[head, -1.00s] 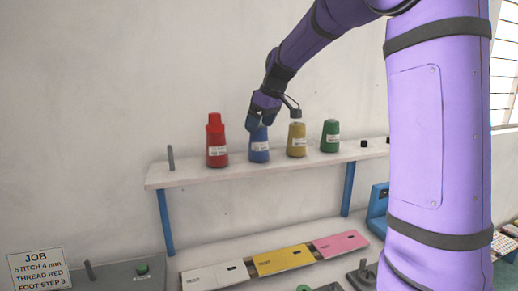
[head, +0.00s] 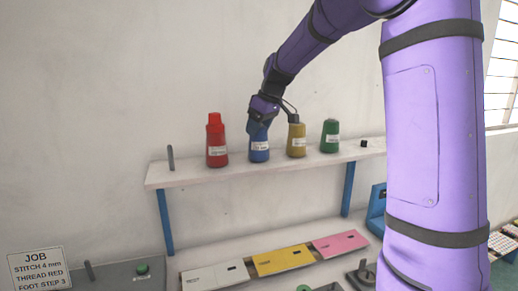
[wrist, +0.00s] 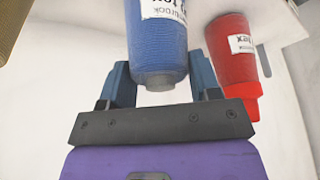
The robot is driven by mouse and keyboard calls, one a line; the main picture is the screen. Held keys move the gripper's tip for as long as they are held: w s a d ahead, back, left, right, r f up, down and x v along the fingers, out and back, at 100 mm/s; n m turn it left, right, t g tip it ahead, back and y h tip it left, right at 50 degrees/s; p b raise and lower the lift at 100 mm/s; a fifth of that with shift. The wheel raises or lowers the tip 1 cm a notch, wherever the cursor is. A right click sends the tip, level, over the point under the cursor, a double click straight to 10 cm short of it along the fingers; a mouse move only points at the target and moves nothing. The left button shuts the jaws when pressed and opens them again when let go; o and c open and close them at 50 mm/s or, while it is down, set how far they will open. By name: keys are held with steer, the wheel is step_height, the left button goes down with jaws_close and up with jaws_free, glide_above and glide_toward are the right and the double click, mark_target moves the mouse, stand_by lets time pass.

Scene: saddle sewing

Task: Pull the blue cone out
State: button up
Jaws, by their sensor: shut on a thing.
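The blue cone (head: 260,146) stands upright at the shelf, between the red cone (head: 217,142) and the yellow cone (head: 296,141). My gripper (head: 259,124) is over its top, coming from above, and is shut on it. In the wrist view, the blue cone (wrist: 158,40) sits between the two blue-grey fingers of my gripper (wrist: 161,75), its narrow grey end toward the palm. The red cone (wrist: 232,55) shows beside it in that view. I cannot tell whether the blue cone's base is clear of the shelf.
A green cone (head: 330,137) stands farther right on the white shelf (head: 190,174). A grey peg (head: 171,158) stands at the shelf's left end. White, yellow and pink plates lie below. A job card (head: 38,270) reads thread red. The wall is close behind.

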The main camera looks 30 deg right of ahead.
steer(key=shift+r, duration=3.1)
steer(key=shift+r, duration=0.35)
steer(key=shift+r, duration=0.95)
step_height(320, 180, up, 4)
steer(key=shift+f, duration=0.1)
